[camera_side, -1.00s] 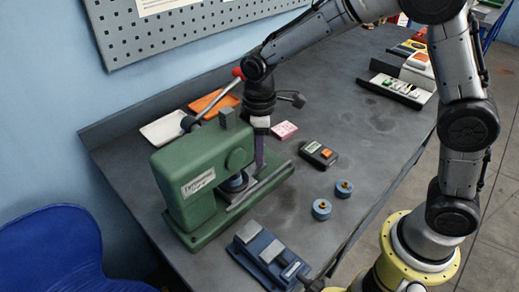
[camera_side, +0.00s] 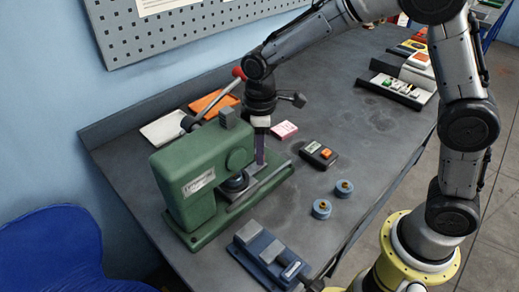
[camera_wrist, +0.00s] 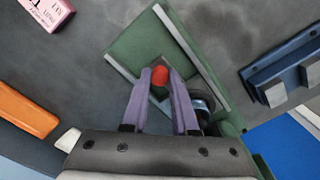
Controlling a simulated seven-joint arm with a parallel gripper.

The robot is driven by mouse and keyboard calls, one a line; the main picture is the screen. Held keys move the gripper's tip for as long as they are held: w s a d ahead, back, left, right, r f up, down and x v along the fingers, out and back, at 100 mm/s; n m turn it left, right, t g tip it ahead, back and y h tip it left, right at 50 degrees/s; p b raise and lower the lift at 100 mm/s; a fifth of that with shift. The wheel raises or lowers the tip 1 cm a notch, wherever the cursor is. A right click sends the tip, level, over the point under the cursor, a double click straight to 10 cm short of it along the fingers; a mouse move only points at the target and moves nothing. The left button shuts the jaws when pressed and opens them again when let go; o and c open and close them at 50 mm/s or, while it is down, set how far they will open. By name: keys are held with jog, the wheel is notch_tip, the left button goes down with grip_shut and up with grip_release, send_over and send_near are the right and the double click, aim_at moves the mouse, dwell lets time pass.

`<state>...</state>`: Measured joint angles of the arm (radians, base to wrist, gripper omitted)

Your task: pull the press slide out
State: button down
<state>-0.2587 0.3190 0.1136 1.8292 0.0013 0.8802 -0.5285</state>
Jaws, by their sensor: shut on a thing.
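The green press (camera_side: 190,180) stands on the bench in the side view, with its base and pale rails reaching out to the right. The slide (camera_side: 266,172) shows as a grey strip between the rails, partly hidden by my fingers. A dark round part (camera_side: 236,181) sits under the press head. My gripper (camera_side: 260,160) points down over the outer part of the base. In the wrist view my purple fingers (camera_wrist: 159,88) are shut on a red knob (camera_wrist: 159,75) over the green base. A blue round part (camera_wrist: 202,98) shows beside the right finger.
The press lever (camera_side: 210,103) slants up behind the press. A blue fixture (camera_side: 266,254) stands in front. Two blue round cells (camera_side: 321,209), a dark meter (camera_side: 319,154) and a pink box (camera_side: 284,130) lie to the right. An orange tray (camera_side: 214,104) and a white tray (camera_side: 163,128) lie behind.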

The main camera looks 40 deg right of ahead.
jog(key=d, duration=1)
jog(key=shift+d+r, duration=0.1)
jog(key=shift+d, duration=0.15)
jog(key=c, duration=0.7)
grip_release()
notch_tip(320, 180, up, 14)
jog(key=shift+f, duration=0.1)
